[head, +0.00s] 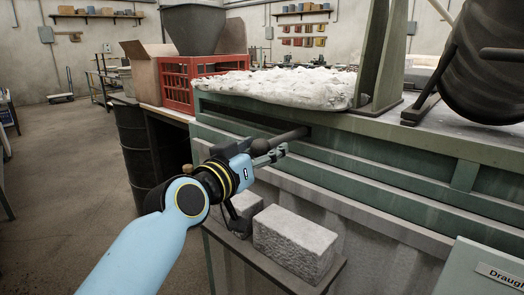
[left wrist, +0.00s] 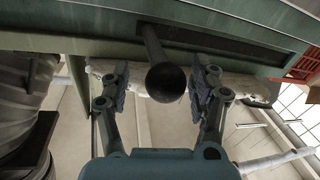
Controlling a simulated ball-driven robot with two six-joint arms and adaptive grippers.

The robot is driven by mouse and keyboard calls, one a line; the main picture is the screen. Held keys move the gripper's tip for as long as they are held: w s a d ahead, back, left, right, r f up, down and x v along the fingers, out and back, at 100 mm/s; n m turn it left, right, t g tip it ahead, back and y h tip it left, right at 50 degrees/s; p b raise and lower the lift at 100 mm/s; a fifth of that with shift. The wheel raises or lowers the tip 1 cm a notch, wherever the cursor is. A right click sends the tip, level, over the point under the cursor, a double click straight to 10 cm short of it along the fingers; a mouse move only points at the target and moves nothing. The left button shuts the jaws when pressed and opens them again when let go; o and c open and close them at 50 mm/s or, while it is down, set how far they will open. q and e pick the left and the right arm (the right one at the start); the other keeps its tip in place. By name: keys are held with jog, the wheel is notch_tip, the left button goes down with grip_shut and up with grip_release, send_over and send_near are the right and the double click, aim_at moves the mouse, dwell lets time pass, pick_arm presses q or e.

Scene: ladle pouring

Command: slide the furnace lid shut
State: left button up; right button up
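The green furnace (head: 345,157) fills the middle and right of the head view. A dark rod handle (head: 292,137) sticks out of a horizontal slot in its front. In the left wrist view the handle's round knob (left wrist: 166,82) faces me, with the rod behind it. My left gripper (head: 269,152) is at the knob. Its fingers, also in the left wrist view (left wrist: 161,88), stand open on either side of the knob, with a visible gap on the left. A white crusted slab (head: 285,87) lies on top; I cannot tell whether it is the lid. My right gripper is out of view.
Pale stone blocks (head: 296,243) sit on a ledge below my left gripper. A red crate (head: 190,88) and a cardboard box (head: 146,72) stand at the back left. A dark drum (head: 132,150) is beside the furnace. The floor at left is clear.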

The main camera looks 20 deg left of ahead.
pick_arm(q)
jog(key=s+a, duration=0.2)
jog(key=s, duration=0.9)
jog(key=shift+s+a, duration=0.25)
jog(key=shift+s, duration=0.15)
jog(key=s+a+f+g+y, duration=0.1)
jog(key=s+f+g, duration=0.2)
jog(key=f, duration=0.9)
jog(key=s+a+f+g+y+b, duration=0.1)
jog(key=s+a+f+g, duration=0.1)
jog(key=f, duration=1)
jog(key=s+a+f+g, duration=0.1)
jog(key=s+f+g, duration=0.2)
jog(key=f, duration=1)
jog(key=s+a+f+g+y, duration=0.1)
jog(key=s+a+f+g, duration=0.25)
jog(key=s+f, duration=1.1)
jog(key=s+a+f+g, duration=0.1)
jog(key=s+f, duration=0.3)
jog(key=s, duration=0.6)
jog(key=s+a+f+g+y, duration=0.1)
jog(key=s+f+g, duration=0.3)
jog(key=s, duration=0.6)
jog(key=shift+s+a+f+b, duration=0.15)
jog(key=shift+s+a+b, duration=0.1)
jog(key=shift+b, duration=0.15)
